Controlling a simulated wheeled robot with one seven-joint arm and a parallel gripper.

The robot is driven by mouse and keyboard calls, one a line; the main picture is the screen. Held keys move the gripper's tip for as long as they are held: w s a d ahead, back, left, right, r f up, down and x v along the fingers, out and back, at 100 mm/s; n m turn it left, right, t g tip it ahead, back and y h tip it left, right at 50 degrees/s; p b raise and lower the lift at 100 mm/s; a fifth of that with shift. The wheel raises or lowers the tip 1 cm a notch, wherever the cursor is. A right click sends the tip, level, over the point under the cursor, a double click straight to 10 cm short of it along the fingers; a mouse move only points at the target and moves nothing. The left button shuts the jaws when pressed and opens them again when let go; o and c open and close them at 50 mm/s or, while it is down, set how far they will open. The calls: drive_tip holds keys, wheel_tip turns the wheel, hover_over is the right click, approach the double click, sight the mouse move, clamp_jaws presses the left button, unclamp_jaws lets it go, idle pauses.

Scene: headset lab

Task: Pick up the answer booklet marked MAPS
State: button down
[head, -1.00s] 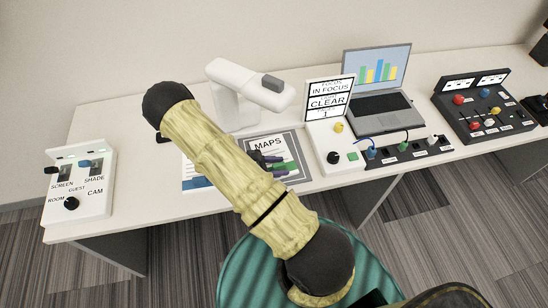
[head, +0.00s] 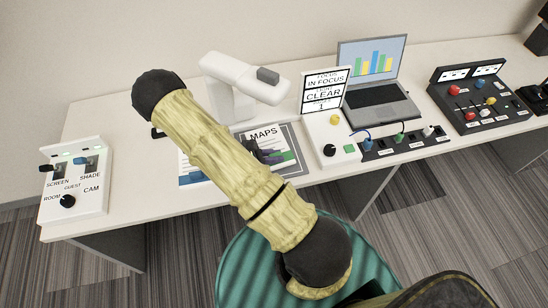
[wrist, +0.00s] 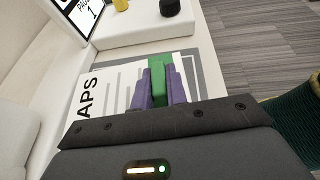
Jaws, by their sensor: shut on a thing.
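The answer booklet marked MAPS (head: 264,134) is white with black lettering and a green part. It is over a grey mat (head: 303,171) on the desk, and my arm covers its left side in the head view. My gripper (head: 266,156) is at the booklet's near part, with purple fingers. In the wrist view my gripper (wrist: 159,76) is shut on a raised green part of the booklet, and the booklet's white page (wrist: 112,88) spreads to the left. The booklet looks flat and close to the mat; any gap beneath it is hard to judge.
Another booklet with blue (head: 194,176) lies left, partly behind my arm. A white document camera (head: 240,80) stands behind. A sign stand (head: 325,92), laptop (head: 375,97) and control boxes are to the right. A white switch panel (head: 77,180) is at the left. A teal stool (head: 245,262) is in front.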

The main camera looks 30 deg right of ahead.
wheel_tip(320, 180, up, 8)
drive_tip(key=shift+r, duration=0.1)
